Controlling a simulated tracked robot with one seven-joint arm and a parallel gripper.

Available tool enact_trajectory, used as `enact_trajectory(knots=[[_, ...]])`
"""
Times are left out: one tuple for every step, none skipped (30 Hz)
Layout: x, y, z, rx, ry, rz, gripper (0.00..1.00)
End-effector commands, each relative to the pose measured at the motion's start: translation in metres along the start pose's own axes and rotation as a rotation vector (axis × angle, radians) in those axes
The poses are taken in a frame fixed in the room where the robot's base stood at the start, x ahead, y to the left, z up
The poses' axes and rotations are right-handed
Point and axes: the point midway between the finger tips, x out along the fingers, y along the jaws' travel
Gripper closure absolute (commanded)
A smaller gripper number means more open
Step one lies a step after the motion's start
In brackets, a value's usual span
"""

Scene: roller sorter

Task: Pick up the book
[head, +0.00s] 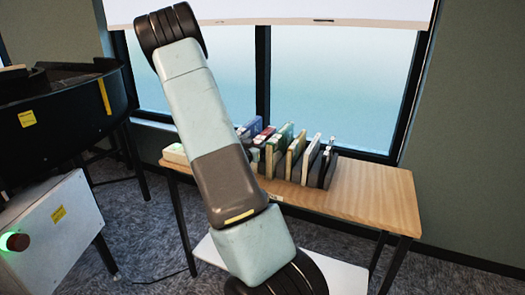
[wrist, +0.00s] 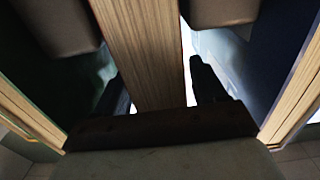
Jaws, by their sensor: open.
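In the wrist view, a book (wrist: 147,55) stands with its pale brown page edge towards the camera. My gripper (wrist: 158,82) is open, with one dark finger on each side of this book. A narrow bright gap shows between the book and the right finger; I cannot tell whether the left finger touches it. In the head view, a row of several upright books (head: 295,152) stands on a wooden table (head: 375,195). My arm crosses in front of the row's left part, and my gripper does not show there.
In the wrist view, other books stand close on the left (wrist: 25,108) and right (wrist: 296,95). Dark rounded blocks show at the top. In the head view, a window (head: 335,85) is behind the table, whose right end is clear. A black machine (head: 60,115) stands left.

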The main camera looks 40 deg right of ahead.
Motion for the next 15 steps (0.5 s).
enact_trajectory(knots=[[0.0068, -0.0004, 0.0002, 0.0, 0.001, 0.0, 0.3], [0.0099, -0.0002, 0.0001, 0.0, 0.001, 0.0, 0.3], [0.0131, -0.0003, 0.0, 0.0, 0.001, 0.0, 0.3], [0.0146, -0.0004, 0.0, 0.001, 0.001, 0.0, 0.3], [0.0155, -0.0005, 0.0, 0.001, 0.001, 0.0, 0.3], [0.0159, -0.0007, 0.0001, 0.0, 0.0, -0.001, 0.3], [0.0157, -0.0008, 0.0001, 0.0, 0.0, -0.001, 0.3], [0.0156, -0.0009, 0.0001, 0.0, 0.0, -0.001, 0.3], [0.0154, -0.0009, 0.0002, 0.0, 0.0, -0.001, 0.3], [0.0154, -0.0009, 0.0002, 0.0, 0.0, -0.001, 0.3], [0.0153, -0.0009, 0.0002, 0.0, 0.0, -0.001, 0.31], [0.0152, -0.001, 0.0002, 0.0, 0.0, -0.001, 0.35], [0.0152, -0.001, 0.0002, 0.0, 0.0, -0.001, 0.37], [0.0152, -0.001, 0.0002, 0.0, 0.0, -0.001, 0.4], [0.0151, -0.001, 0.0003, 0.0, 0.0, -0.001, 0.44]])
